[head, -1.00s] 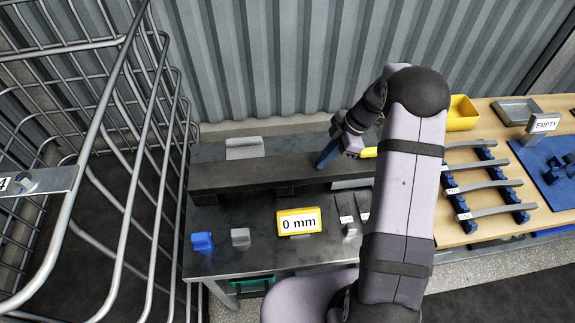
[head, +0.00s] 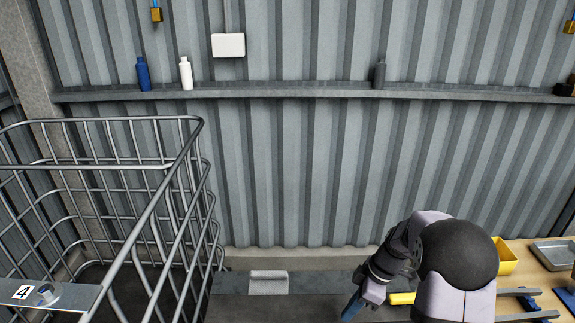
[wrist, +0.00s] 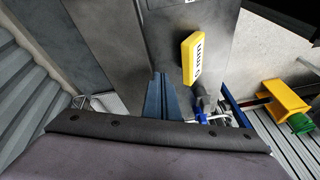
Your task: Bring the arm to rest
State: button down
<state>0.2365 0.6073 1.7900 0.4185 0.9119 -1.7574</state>
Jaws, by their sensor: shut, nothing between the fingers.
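My gripper (head: 352,308) shows at the bottom of the head view, its blue fingers pointing down over the dark bench (head: 310,284). In the wrist view the blue fingers of my gripper (wrist: 166,82) are together with nothing between them. The bench top (wrist: 180,40) lies beyond them, with a yellow display block (wrist: 193,54) to their right. My arm bends at a black joint at the lower right of the head view.
A wire cage (head: 150,215) stands at the left, close to the bench. A wall shelf (head: 300,92) carries several bottles. A yellow bin (head: 506,257) and a grey tray (head: 555,254) sit on the wooden table at the right.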

jog(key=s+r+m+h, duration=0.2)
jog(key=s+m, duration=0.5)
jog(key=s, duration=0.2)
jog(key=s+a+r+m+h, duration=0.1)
jog(key=s+r+m+h, duration=0.1)
jog(key=s+m, duration=0.5)
jog(key=shift+s+a+r, duration=0.25)
jog(key=shift+s+r, duration=0.45)
jog(key=shift+s, duration=0.7)
